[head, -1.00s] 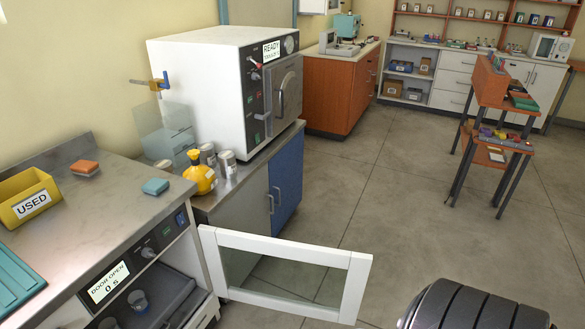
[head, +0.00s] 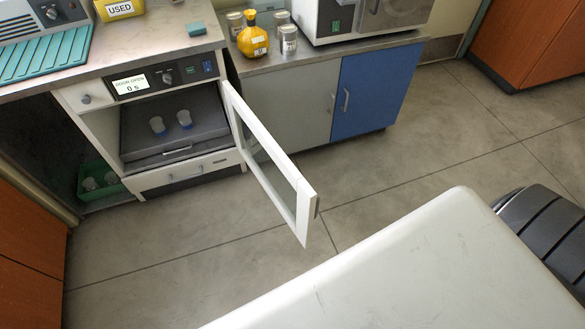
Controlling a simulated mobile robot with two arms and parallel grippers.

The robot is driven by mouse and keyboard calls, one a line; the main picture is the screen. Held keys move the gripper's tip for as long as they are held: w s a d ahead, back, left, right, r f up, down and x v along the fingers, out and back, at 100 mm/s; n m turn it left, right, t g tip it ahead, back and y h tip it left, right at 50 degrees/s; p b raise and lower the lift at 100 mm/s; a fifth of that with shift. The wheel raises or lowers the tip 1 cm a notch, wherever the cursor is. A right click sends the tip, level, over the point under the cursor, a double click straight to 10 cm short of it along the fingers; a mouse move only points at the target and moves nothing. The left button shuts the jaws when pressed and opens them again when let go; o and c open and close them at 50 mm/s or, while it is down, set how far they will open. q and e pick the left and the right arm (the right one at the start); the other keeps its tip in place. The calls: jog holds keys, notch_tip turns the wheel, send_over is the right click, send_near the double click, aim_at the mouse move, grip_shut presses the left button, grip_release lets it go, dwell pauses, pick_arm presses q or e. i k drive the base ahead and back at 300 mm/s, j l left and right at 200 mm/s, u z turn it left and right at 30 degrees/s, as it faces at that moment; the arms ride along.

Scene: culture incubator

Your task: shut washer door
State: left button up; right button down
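The washer (head: 150,88) is a white under-counter unit at the left of the head view. Its panel display (head: 131,85) reads "DOOR OPEN 0 s". The washer door (head: 268,140), a white frame with a glass pane, is hinged at the opening's right side and stands wide open, swung out over the floor. Neither of my grippers is in view.
A green bin (head: 97,183) with vessels sits left of the washer. A blue-and-grey cabinet (head: 375,90) stands behind the door, carrying a yellow flask (head: 252,38) and several metal cans (head: 289,40). Open floor (head: 180,250) lies in front of the washer.

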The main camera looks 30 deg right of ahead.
aim_at(307, 197)
jog(key=l+u, duration=0.35)
jog(key=l, duration=0.85)
jog(key=l+u, duration=0.35)
jog(key=l, duration=0.85)
jog(key=k+l, duration=0.1)
jog(key=k, duration=0.2)
jog(key=k+l, duration=0.1)
jog(key=k, duration=0.2)
